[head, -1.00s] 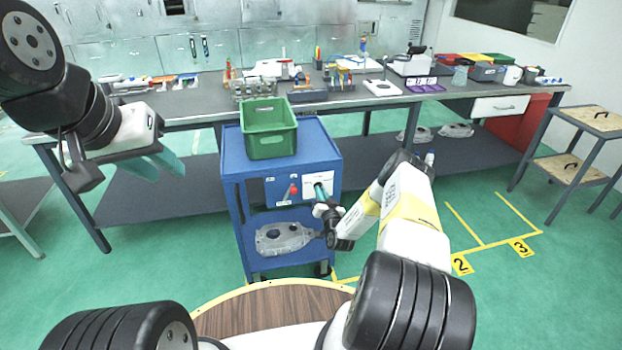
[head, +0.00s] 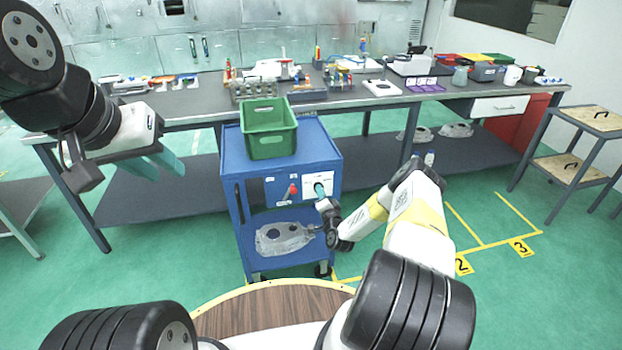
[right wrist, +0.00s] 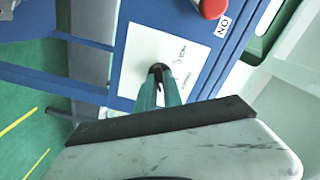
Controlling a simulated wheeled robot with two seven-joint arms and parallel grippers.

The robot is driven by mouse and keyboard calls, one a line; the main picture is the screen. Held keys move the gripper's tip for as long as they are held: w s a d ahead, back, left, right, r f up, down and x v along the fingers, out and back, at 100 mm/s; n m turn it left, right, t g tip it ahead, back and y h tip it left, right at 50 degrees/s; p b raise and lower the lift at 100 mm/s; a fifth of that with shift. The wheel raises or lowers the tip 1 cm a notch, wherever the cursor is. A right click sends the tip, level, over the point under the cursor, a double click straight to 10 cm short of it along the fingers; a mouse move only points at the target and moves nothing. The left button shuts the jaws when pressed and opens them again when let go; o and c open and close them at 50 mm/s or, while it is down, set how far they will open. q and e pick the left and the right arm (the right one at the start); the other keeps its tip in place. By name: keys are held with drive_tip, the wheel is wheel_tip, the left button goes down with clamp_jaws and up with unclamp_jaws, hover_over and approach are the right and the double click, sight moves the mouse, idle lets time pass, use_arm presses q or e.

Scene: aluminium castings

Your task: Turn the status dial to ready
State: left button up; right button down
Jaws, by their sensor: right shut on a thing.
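The status dial (right wrist: 157,70) is a small black knob on a white plate (right wrist: 178,52) with handwriting-like marks, too small to read surely. The plate also shows on the front of the blue cart (head: 229,165) in the head view. My right gripper (right wrist: 158,84) has its teal fingers shut on the dial, at the plate. In the head view the right gripper (head: 319,190) mostly covers the dial, so its pointer direction is hidden. My left gripper (head: 166,162) hangs in the air at the left, fingers apart and empty.
A red switch (head: 293,189) sits just left of the plate; it also shows in the right wrist view (right wrist: 212,7) near an ON label. A green crate (head: 270,142) stands on the cart, and a grey casting (head: 284,238) lies on its lower shelf. A long workbench (head: 205,105) stands behind.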

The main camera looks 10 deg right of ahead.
idle(0.4)
drive_tip(key=c, duration=1.5)
unclamp_jaws()
drive_tip(key=shift+s, duration=0.1)
drive_tip(key=s, duration=0.7)
drive_tip(key=shift+s+d, duration=0.15)
drive_tip(key=shift+s, duration=0.2)
